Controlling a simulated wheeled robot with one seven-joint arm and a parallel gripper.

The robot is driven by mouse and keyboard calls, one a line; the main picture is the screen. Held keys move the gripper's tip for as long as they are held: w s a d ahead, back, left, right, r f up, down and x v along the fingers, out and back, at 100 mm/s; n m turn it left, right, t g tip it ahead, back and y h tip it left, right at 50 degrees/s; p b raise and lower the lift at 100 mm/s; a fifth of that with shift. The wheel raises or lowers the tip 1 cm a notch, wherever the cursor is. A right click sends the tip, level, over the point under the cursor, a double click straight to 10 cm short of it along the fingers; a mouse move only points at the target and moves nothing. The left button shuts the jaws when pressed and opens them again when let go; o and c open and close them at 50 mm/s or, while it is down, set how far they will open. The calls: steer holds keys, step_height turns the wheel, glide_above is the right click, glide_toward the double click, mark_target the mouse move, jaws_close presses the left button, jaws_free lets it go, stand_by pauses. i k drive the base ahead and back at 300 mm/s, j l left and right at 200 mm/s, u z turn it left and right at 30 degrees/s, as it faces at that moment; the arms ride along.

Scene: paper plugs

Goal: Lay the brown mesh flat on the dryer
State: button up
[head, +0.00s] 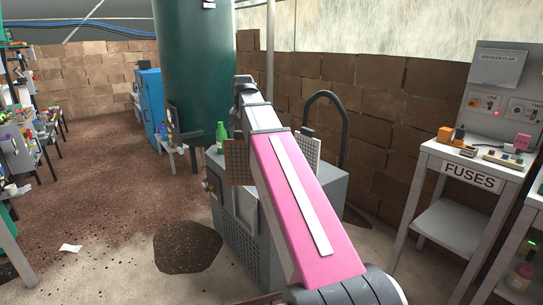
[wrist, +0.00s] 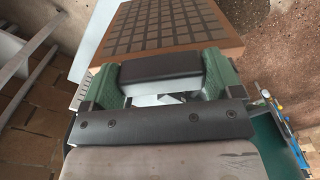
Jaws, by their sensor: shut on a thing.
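The brown mesh (wrist: 172,24) is a square frame with a dark grid, close beyond my gripper (wrist: 160,76) in the wrist view. The green fingers are shut on a dark block at its near edge. In the head view the brown mesh (head: 236,160) shows left of my pink arm, standing roughly upright over the front left of a grey box-shaped machine, which looks like the dryer (head: 238,236). I cannot tell whether the mesh touches it. My gripper is hidden behind my arm there. My arm covers much of the dryer's top.
A pale mesh panel (head: 309,148) stands upright right of my arm. A green bottle (head: 221,134) stands behind the brown mesh. A dark hose (head: 340,110) arches behind the dryer. A fuses table (head: 473,163) is at right, a green tank (head: 195,70) behind. A dark patch (head: 188,246) lies on the floor.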

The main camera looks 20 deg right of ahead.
mark_target(310, 146)
steer(key=z, duration=1.25)
steer(key=k+j+z, duration=0.15)
steer(key=j+z, duration=0.2)
steer(key=k+j+z, duration=0.15)
steer(key=j+z, duration=0.2)
steer(key=k+j+z, duration=0.2)
steer(key=z, duration=0.15)
steer(key=k+j, duration=0.45)
steer(key=j, duration=0.1)
steer(key=i, duration=0.05)
